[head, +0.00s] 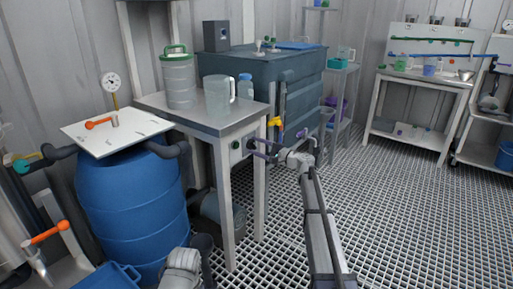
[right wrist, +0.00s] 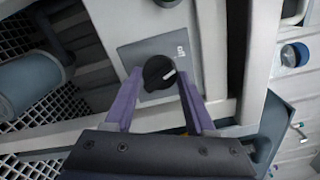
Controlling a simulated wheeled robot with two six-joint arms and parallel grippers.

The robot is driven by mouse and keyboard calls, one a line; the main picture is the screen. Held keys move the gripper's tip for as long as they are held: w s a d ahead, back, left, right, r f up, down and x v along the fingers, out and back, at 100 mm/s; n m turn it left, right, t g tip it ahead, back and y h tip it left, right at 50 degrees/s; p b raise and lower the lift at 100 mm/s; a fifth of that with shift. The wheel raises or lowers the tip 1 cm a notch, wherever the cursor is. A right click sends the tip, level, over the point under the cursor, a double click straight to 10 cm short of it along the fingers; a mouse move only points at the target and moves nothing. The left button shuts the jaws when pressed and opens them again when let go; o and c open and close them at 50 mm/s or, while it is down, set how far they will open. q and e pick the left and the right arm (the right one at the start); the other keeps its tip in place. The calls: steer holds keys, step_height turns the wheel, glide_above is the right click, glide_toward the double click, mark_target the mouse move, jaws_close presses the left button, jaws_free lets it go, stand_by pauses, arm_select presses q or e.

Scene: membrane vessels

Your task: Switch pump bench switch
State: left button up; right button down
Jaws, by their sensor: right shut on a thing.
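The pump bench switch is a black round knob (right wrist: 159,72) with a white mark, set on a grey plate (right wrist: 135,52). In the head view its grey panel (head: 238,150) sits under the bench top, on the side facing right. My right gripper (head: 252,149) reaches it from the right. In the right wrist view its purple fingers (right wrist: 157,88) stand on either side of the knob, shut on it. The white mark points to the upper right in that view. My left gripper is not in view.
The steel-topped bench (head: 208,118) carries a green-lidded canister (head: 179,82), a clear jug (head: 218,95) and a bottle (head: 245,86). A blue barrel (head: 130,215) stands at left. A dark tank (head: 290,85) with a yellow tap (head: 275,122) is behind. The grating floor (head: 385,210) at right is clear.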

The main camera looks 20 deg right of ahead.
steer(key=shift+n, duration=0.7)
steer(key=shift+c, duration=1.1)
jaws_free()
steer(key=shift+s, duration=0.1)
steer(key=v, duration=0.7)
steer(key=shift+s+d, duration=0.25)
